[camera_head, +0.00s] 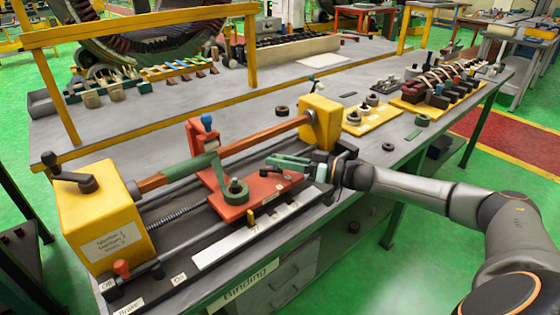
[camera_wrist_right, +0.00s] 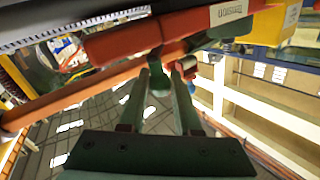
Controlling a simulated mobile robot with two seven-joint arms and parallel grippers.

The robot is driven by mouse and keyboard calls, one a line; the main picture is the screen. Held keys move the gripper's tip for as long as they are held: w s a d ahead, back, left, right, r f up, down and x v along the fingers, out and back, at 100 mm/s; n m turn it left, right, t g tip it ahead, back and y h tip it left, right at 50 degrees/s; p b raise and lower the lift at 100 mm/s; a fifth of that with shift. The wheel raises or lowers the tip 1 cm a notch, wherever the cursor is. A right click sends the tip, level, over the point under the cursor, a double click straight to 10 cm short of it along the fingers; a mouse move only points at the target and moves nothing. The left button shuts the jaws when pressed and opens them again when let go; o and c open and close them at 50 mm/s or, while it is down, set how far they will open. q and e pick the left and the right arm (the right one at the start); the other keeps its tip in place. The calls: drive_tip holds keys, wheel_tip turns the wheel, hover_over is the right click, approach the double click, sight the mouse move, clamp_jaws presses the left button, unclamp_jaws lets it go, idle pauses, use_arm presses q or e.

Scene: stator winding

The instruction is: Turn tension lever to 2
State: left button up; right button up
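The winding machine has a red carriage plate (camera_head: 262,190) with a dark green tape spool (camera_head: 236,190) on it and a blue-knobbed red upright (camera_head: 203,135) behind. A small dark part, possibly the tension lever, lies on the plate under my right gripper's fingers; its setting is too small to read. My right gripper (camera_head: 288,161) reaches in from the right, just above the plate. In the right wrist view its two green fingers (camera_wrist_right: 162,100) are apart, with a round dark green part between or beyond them; contact cannot be told. My left gripper is not in view.
A copper-coloured bar (camera_head: 260,134) runs above the carriage between the yellow headstock (camera_head: 105,215) and the yellow end block (camera_head: 320,122). A yellow tray (camera_head: 370,119) with rings stands to the right.

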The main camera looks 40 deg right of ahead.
drive_tip(key=o, duration=0.4)
drive_tip(key=v, duration=1.2)
drive_tip(key=shift+s, duration=0.2)
idle(0.4)
drive_tip(key=shift+d, duration=0.1)
